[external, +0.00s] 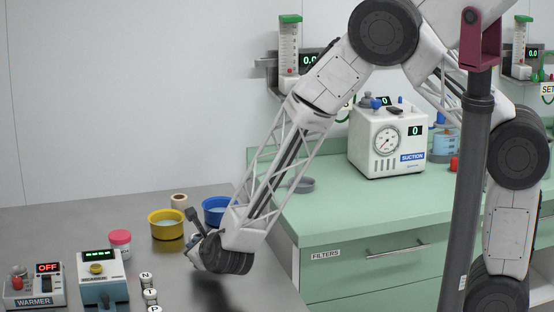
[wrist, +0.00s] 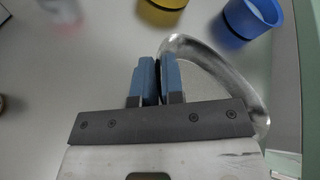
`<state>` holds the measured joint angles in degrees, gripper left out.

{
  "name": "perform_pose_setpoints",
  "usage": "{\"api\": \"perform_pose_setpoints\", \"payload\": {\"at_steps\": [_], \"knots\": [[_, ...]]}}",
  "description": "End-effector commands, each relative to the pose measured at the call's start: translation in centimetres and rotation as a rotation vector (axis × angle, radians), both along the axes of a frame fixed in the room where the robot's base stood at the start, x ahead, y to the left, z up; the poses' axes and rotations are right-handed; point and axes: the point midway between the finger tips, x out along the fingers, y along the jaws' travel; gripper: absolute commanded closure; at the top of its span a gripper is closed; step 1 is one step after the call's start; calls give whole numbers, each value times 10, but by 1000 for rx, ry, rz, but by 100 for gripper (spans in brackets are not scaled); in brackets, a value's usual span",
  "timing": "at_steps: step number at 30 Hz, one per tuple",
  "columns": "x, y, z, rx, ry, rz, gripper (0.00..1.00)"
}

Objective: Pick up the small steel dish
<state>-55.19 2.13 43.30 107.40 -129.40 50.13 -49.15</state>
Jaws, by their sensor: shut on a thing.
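The small steel dish (wrist: 222,66) is a shiny, round-rimmed metal dish in the wrist view, right of and partly behind my gripper. My gripper (wrist: 158,68) has its two blue fingertips closed together on the dish's left rim. The gripper body covers the near part of the dish. In the external view, the dish is hidden by my wrist, which is low over the grey table. I cannot tell whether the dish touches the table.
A yellow bowl (external: 166,228) and a blue bowl (external: 215,208) stand close behind my wrist. A pink-lidded jar (external: 120,242), the warmer box (external: 34,284) and a teal device (external: 101,283) are to the left. The green cabinet (external: 372,250) rises on the right.

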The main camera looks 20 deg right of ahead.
Motion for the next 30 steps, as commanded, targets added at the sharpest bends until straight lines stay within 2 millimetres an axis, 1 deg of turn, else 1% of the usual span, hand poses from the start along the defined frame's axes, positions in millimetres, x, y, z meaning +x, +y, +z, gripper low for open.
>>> {"api": "perform_pose_setpoints", "payload": {"at_steps": [12,15,21,30], "knots": [[0,0,61,5,-3,-1,100],[0,0,73,3,-1,-1,100],[0,0,87,2,-2,-1,100],[0,0,89,2,-2,-1,100]]}}
